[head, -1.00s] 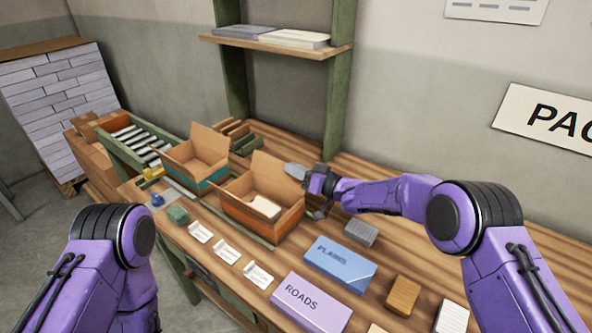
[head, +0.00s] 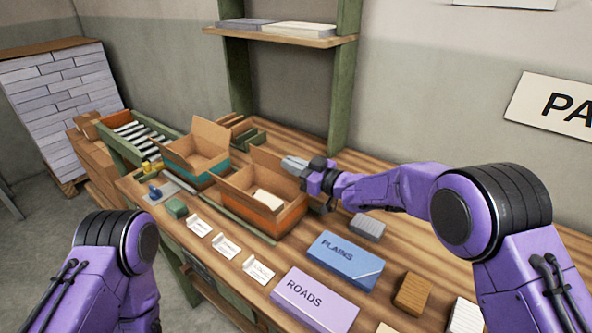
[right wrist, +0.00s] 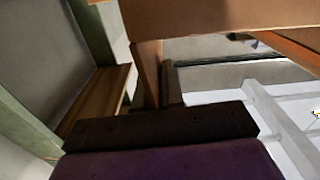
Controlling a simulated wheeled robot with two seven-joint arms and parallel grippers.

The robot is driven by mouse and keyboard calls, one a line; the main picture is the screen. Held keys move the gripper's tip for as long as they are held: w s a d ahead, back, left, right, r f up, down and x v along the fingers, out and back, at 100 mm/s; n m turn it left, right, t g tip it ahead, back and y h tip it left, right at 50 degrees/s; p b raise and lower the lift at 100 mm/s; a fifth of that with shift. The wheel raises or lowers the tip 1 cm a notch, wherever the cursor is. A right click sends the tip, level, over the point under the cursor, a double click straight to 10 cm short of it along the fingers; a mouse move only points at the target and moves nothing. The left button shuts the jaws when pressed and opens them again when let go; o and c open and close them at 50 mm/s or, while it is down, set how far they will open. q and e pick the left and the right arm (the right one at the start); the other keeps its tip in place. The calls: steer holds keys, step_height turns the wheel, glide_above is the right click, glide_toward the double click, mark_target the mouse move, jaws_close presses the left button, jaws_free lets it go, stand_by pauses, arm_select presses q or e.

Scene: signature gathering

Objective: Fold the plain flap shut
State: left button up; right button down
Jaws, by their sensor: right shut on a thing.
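An open cardboard box with an orange band (head: 258,214) stands on the bench with pale papers (head: 268,198) inside. Its back flap (head: 267,166) stands up. My right gripper (head: 290,165) is at the box's back right, its grey fingers beside this flap. The right wrist view shows a brown cardboard edge (right wrist: 150,70) at the dark jaw, and more cardboard (right wrist: 200,15) above. The gripper is shut on what appears to be a box flap; the exact contact is hard to see. My left arm shows at the lower left, but its gripper is out of view.
A second open box with a teal band (head: 190,172) stands to the left. A purple ROADS block (head: 315,298), a blue PLAINS block (head: 345,257) and several white cards (head: 227,246) lie in front. A shelf (head: 280,37) rises behind.

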steer(key=shift+s+a+f+n+b, duration=0.1)
steer(key=shift+s+a+n+b, duration=0.15)
steer(key=shift+n+b, duration=0.3)
steer(key=c, duration=1.3)
jaws_free()
steer(key=shift+d, duration=0.1)
steer(key=b+v, duration=0.2)
steer(key=v, duration=0.8)
steer(key=shift+s+d+b, duration=0.2)
steer(key=shift+s+b, duration=0.05)
steer(key=shift+b, duration=0.15)
